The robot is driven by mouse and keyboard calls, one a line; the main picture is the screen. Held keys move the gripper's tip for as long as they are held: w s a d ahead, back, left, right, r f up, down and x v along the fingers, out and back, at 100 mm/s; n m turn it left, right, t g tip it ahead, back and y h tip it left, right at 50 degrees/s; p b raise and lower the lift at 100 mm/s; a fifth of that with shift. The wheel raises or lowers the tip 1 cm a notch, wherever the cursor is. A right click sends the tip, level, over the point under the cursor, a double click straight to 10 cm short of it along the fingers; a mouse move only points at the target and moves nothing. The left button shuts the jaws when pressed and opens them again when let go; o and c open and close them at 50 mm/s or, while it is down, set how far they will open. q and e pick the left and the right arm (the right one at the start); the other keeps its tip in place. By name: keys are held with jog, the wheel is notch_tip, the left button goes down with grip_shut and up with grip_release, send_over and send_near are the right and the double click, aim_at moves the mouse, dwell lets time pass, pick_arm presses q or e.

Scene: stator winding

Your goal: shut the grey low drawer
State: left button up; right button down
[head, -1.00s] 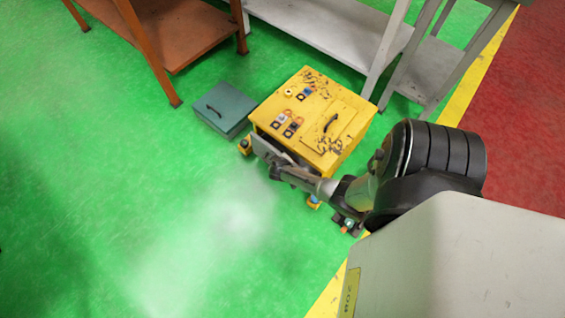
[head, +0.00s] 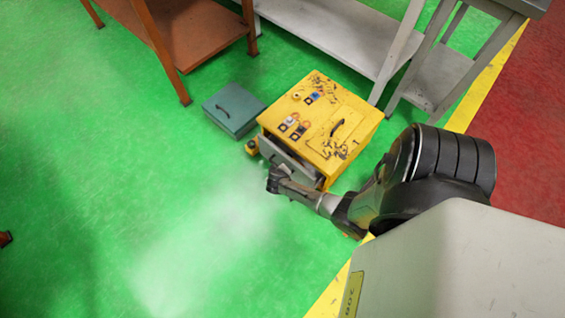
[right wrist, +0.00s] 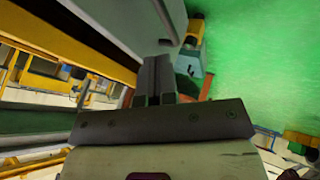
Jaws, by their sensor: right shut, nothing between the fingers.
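The grey low drawer (head: 287,158) is in the front side of a yellow cabinet (head: 350,112) in the head view. Its grey front sits close to the cabinet body; whether a small gap remains I cannot tell. In the right wrist view a grey panel, apparently the drawer front (right wrist: 145,22), lies just ahead of the fingers, beside the yellow cabinet edge. My right gripper (head: 273,180) is shut and empty, just off the drawer front on the floor side. Its fingers (right wrist: 157,78) are together in the wrist view. My left gripper is out of view.
A teal box (head: 233,109) with a dark handle stands on the floor left of the cabinet. An orange table (head: 190,35) and grey shelving (head: 340,38) stand behind. The green floor (head: 120,190) at front left is clear.

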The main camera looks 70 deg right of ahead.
pick_arm(q)
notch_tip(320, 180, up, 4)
jog(key=p, duration=0.3)
pick_arm(e)
jog(key=v, duration=0.6)
jog(key=w+r+b, duration=0.1)
jog(key=w, duration=0.4)
jog(key=n+g+h+b, duration=0.2)
jog(key=n+g, duration=0.4)
jog(key=n, duration=1.3)
send_near(297, 169)
jog(key=b+x, duration=0.2)
jog(key=b, duration=0.1)
jog(key=b+x, duration=0.3)
jog(key=b, duration=0.1)
jog(key=shift+w+a+f, duration=0.1)
jog(key=shift+f, duration=0.3)
jog(key=shift+s+d+r, duration=0.15)
jog(key=shift+s+d, duration=0.2)
jog(key=shift+d, duration=0.35)
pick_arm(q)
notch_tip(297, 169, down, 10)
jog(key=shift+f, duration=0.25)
